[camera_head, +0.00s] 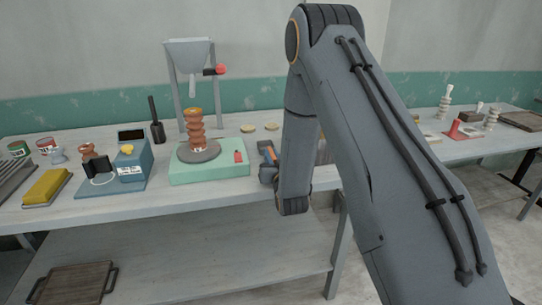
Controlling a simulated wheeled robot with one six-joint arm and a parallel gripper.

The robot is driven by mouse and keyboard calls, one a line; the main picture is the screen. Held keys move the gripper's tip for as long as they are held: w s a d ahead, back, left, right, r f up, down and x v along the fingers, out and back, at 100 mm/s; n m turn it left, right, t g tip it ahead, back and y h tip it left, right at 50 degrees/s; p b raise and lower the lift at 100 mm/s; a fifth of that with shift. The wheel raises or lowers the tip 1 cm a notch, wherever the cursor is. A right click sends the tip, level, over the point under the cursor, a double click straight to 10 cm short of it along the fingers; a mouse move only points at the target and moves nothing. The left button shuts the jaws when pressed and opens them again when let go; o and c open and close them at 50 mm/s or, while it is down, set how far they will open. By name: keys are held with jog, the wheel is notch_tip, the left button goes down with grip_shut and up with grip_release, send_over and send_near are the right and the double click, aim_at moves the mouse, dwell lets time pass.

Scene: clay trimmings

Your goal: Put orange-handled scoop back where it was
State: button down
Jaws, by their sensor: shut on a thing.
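My gripper (267,172) shows partly at the left side of my arm, over the right part of the table, just right of the green base. It is shut on the orange-handled scoop (268,153). Only a small orange piece of the scoop shows there; my arm hides the rest, and I cannot make out its bowl. The fingertips are small and partly hidden.
A green base (208,172) with a brown ribbed clay piece (195,130) stands left of my gripper. A grey hopper (189,55) stands behind it. A blue scale (132,160) and a yellow block (46,187) are further left. The table's front strip (180,205) is clear.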

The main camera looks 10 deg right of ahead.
jog(key=shift+f, duration=0.1)
jog(key=c, duration=1.6)
grip_release()
jog(key=shift+o, duration=0.2)
jog(key=shift+s, duration=0.1)
